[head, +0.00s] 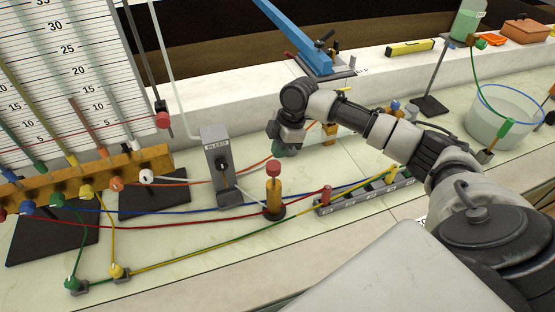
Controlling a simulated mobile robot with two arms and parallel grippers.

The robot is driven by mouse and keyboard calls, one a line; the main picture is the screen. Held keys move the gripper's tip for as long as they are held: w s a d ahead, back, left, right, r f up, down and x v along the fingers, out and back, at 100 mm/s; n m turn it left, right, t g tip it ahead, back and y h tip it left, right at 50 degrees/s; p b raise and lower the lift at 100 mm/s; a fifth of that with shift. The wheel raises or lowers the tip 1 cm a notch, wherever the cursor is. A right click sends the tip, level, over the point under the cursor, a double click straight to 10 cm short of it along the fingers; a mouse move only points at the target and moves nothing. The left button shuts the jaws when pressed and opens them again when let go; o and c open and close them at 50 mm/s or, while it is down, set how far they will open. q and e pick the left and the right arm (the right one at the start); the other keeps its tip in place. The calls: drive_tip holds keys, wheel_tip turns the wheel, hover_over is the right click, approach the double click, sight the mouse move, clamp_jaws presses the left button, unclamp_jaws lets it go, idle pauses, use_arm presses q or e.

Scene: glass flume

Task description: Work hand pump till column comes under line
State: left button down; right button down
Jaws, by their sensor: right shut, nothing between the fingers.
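A manometer board (68,62) with printed numbers and several coloured tubes stands at the left. Its tubes rise from a yellow manifold (85,184). A small yellow cylinder with a red knob (273,190), which looks like the hand pump, stands upright on the bench at the centre. My right gripper (287,147) is shut and empty, pointing down behind and slightly right of the red knob, apart from it. Its fingertips are partly hard to see against a green part. My left gripper is out of view.
A grey box labelled BLEED (216,155) stands left of the cylinder. Coloured hoses cross the bench to a grey strip of fittings (365,195). A blue lever device (312,50) is on the ledge behind. A clear bucket (505,112) stands at the right.

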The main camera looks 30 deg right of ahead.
drive_tip(key=shift+b+v, duration=0.55)
drive_tip(key=shift+v, duration=2.45)
drive_tip(key=shift+w+a, duration=0.1)
drive_tip(key=shift+a, duration=0.1)
idle(1.3)
